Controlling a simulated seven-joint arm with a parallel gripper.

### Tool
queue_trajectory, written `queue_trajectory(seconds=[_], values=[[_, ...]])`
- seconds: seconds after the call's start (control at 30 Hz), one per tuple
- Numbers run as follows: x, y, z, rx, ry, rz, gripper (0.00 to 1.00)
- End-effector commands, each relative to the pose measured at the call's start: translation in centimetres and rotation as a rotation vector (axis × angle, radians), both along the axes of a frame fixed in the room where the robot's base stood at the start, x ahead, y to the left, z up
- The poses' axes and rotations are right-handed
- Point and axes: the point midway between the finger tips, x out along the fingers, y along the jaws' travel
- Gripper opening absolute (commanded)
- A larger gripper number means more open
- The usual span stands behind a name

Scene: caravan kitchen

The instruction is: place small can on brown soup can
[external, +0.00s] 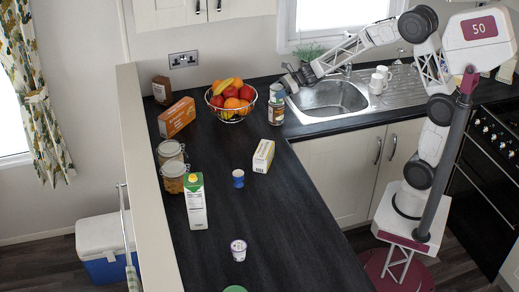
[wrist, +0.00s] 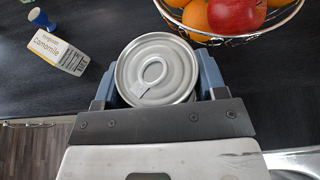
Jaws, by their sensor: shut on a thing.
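The small can (external: 277,91) is pale and upright at the back of the counter, directly over the brown soup can (external: 276,113). In the wrist view the small can (wrist: 156,72) shows its silver lid and pull ring. My gripper (external: 287,82) reaches in from the right and is shut on the small can; its fingers (wrist: 156,82) lie on either side of it. The brown soup can stands upright on the counter and is hidden in the wrist view. I cannot tell whether the two cans touch.
A wire fruit bowl (external: 231,102) stands close to the left of the cans. The sink (external: 328,98) is to the right. A camomile tea box (external: 263,156) and a blue egg cup (external: 238,178) stand nearer. The front counter is mostly clear.

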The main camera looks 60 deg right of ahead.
Motion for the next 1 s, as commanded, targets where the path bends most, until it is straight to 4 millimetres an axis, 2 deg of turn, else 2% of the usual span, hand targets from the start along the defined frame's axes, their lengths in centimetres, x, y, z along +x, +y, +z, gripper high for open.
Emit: queue_trajectory(seconds=[0.13,0.17,0.3,0.73,1.0], values=[[0.0,0.0,-0.3,0.000,0.000,0.000,0.35],[0.0,0.0,-0.3,0.000,0.000,0.000,0.68],[0.0,0.0,-0.3,0.000,0.000,0.000,0.89],[0.0,0.0,0.1,0.000,0.000,0.000,0.90],[-1.5,-1.5,0.9,0.000,-0.001,-0.001,0.90]])
